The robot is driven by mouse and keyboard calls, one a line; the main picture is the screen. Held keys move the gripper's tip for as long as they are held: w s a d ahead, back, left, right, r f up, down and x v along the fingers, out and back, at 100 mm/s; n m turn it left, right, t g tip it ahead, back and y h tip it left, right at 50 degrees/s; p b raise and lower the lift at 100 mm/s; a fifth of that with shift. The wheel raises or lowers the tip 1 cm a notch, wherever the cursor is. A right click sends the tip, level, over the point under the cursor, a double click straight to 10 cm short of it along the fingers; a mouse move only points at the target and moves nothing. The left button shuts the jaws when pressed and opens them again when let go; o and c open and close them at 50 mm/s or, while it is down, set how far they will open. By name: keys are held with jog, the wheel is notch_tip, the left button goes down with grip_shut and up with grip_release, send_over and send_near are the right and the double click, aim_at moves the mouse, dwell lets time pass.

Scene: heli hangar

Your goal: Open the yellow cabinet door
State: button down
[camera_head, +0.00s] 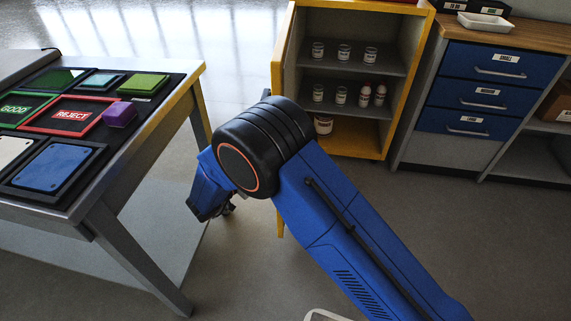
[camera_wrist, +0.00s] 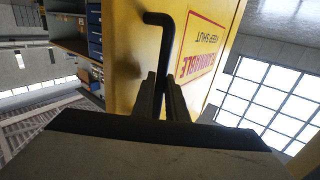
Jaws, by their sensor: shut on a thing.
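The yellow cabinet (camera_head: 385,140) stands open at the top centre of the head view, its shelves in plain sight. Its yellow door (camera_head: 278,75) is swung out on the left, seen nearly edge-on and partly hidden behind my arm. In the wrist view the door's yellow face (camera_wrist: 130,75) carries a red-lettered warning label (camera_wrist: 203,50) and a black bar handle (camera_wrist: 166,45). My gripper (camera_wrist: 162,90) is shut on that handle. In the head view my gripper is mostly hidden behind my wrist.
Jars and bottles (camera_head: 343,75) stand on the cabinet shelves. A table (camera_head: 150,135) with coloured trays and a purple block (camera_head: 120,114) is close on the left. A counter with blue drawers (camera_head: 485,85) stands at the right. Grey floor lies open below the cabinet.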

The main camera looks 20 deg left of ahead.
jog(key=a, duration=0.6)
jog(key=shift+s, duration=0.2)
jog(key=c, duration=1.8)
grip_release()
jog(key=shift+o, duration=0.2)
jog(key=shift+s, duration=0.1)
jog(key=v, duration=1.2)
jog(key=shift+a+f, duration=0.1)
